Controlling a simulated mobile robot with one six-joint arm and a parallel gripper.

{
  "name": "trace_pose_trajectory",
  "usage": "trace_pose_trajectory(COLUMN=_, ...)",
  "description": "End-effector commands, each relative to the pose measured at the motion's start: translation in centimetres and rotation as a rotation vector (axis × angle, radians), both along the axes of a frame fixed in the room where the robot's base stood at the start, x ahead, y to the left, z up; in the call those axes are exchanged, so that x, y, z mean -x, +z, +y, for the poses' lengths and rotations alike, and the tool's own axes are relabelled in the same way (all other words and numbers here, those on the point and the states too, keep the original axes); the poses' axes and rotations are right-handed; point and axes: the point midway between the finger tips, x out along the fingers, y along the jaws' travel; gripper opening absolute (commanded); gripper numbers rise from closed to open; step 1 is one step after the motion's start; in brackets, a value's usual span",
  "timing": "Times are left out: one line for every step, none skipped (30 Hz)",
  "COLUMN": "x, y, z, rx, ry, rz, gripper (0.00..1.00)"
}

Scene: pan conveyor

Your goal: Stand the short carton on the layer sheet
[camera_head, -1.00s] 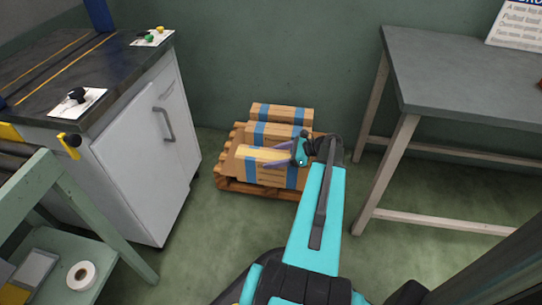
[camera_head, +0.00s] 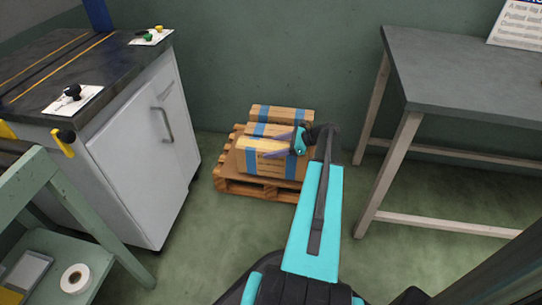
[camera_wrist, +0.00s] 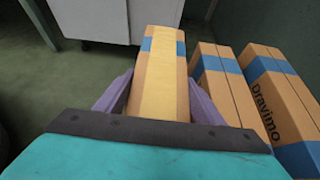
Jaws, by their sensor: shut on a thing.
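The held carton (camera_head: 262,160) is a tan box with blue bands and a pale yellow strip along its top. In the wrist view the same carton (camera_wrist: 160,85) lies lengthwise between the purple fingers. My gripper (camera_head: 278,145) is shut on it, one finger on each long side; it also shows in the wrist view (camera_wrist: 155,100). The carton is over the front part of the wooden pallet (camera_head: 240,187), seemingly raised; its underside is hidden. I cannot make out a layer sheet for certain.
Two more banded cartons lie beside the held one, a nearer one (camera_wrist: 218,80) and a farther one marked Dravimo (camera_wrist: 270,90). A white cabinet (camera_head: 140,150) stands at left, a grey table (camera_head: 470,75) at right. Green floor is clear before the pallet.

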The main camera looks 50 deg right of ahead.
Motion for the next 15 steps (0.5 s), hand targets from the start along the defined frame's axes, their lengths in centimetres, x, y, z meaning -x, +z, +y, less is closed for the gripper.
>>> trace_pose_trajectory(x=0.0, y=0.1, z=0.0, rx=0.000, ry=0.000, rz=-0.002, gripper=0.00)
trace_pose_trajectory(x=0.0, y=0.0, z=0.0, rx=0.000, ry=0.000, rz=-0.002, gripper=0.00)
trace_pose_trajectory(x=0.0, y=-0.2, z=0.0, rx=-0.001, ry=0.000, rz=-0.003, gripper=0.00)
trace_pose_trajectory(x=0.0, y=-0.3, z=0.0, rx=0.000, ry=0.000, rz=-0.002, gripper=0.00)
trace_pose_trajectory(x=0.0, y=-0.5, z=0.0, rx=-0.001, ry=0.000, rz=-0.002, gripper=0.00)
trace_pose_trajectory(x=0.0, y=-0.8, z=0.0, rx=-0.001, ry=0.000, rz=-0.002, gripper=0.00)
trace_pose_trajectory(x=0.0, y=-1.1, z=0.0, rx=-0.001, ry=0.000, rz=-0.002, gripper=0.00)
trace_pose_trajectory(x=0.0, y=-1.4, z=0.0, rx=-0.001, ry=0.000, rz=-0.002, gripper=0.00)
trace_pose_trajectory(x=0.0, y=-1.7, z=0.0, rx=-0.002, ry=0.000, rz=-0.003, gripper=0.00)
trace_pose_trajectory(x=0.0, y=-2.0, z=0.0, rx=-0.002, ry=0.000, rz=-0.003, gripper=0.00)
trace_pose_trajectory(x=0.0, y=-2.3, z=0.0, rx=-0.001, ry=0.000, rz=-0.003, gripper=0.00)
trace_pose_trajectory(x=0.0, y=-2.6, z=0.0, rx=-0.001, ry=0.000, rz=-0.003, gripper=0.00)
trace_pose_trajectory(x=0.0, y=-2.9, z=0.0, rx=-0.001, ry=0.000, rz=-0.003, gripper=0.00)
trace_pose_trajectory(x=0.0, y=-3.0, z=0.0, rx=-0.001, ry=0.000, rz=-0.003, gripper=0.00)
trace_pose_trajectory(x=0.0, y=-3.2, z=0.0, rx=-0.001, ry=0.000, rz=-0.003, gripper=0.00)
